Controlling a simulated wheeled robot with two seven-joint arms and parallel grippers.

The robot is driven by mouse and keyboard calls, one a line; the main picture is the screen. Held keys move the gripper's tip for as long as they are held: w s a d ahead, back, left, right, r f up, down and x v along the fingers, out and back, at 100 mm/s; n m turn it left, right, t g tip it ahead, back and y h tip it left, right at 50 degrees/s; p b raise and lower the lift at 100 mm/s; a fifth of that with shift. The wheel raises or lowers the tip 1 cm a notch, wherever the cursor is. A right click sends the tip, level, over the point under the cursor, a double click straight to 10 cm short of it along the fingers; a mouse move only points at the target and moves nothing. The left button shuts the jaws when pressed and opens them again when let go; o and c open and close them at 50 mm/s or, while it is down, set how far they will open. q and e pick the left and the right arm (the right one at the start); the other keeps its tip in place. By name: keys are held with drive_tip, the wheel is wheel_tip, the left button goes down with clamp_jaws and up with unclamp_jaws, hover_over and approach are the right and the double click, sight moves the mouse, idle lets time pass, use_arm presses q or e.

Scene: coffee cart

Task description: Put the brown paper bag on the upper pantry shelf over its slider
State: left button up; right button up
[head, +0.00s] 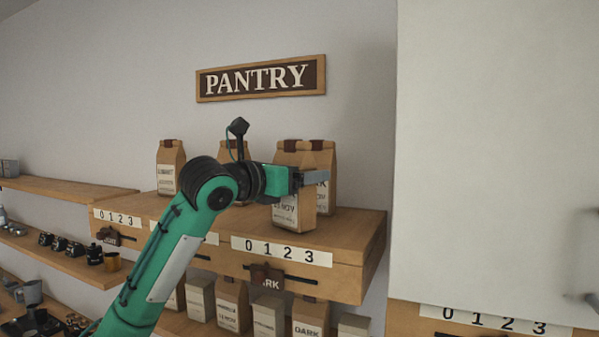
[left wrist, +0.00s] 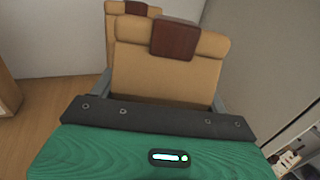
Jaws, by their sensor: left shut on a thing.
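My left gripper (head: 312,178) is shut on a brown paper bag (head: 288,212) with a pale label and a dark clip at its folded top. The held bag is upright over the front part of the upper pantry shelf (head: 350,238); I cannot tell whether its base touches the board. In the left wrist view the bag (left wrist: 165,80) fills the space between the fingers, its dark red clip facing me. A dark slider (head: 266,273) is on the shelf's front, under a 0-1-2-3 strip (head: 282,251). My right gripper is not in view.
Another bag (head: 326,160) stands close behind the held one, and another (head: 170,168) stands further left. A second slider (head: 108,236) is at the shelf's left. Several bags (head: 232,302) fill the lower shelf. A white panel (head: 490,150) stands at the right.

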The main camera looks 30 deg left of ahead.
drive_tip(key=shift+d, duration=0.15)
use_arm(q)
drive_tip(key=o, duration=1.3)
drive_tip(key=shift+f, duration=0.1)
drive_tip(key=shift+c, duration=0.2)
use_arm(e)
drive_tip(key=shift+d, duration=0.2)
use_arm(q)
drive_tip(key=b+v, duration=0.5)
drive_tip(key=v, duration=0.7)
drive_tip(key=shift+b, duration=0.35)
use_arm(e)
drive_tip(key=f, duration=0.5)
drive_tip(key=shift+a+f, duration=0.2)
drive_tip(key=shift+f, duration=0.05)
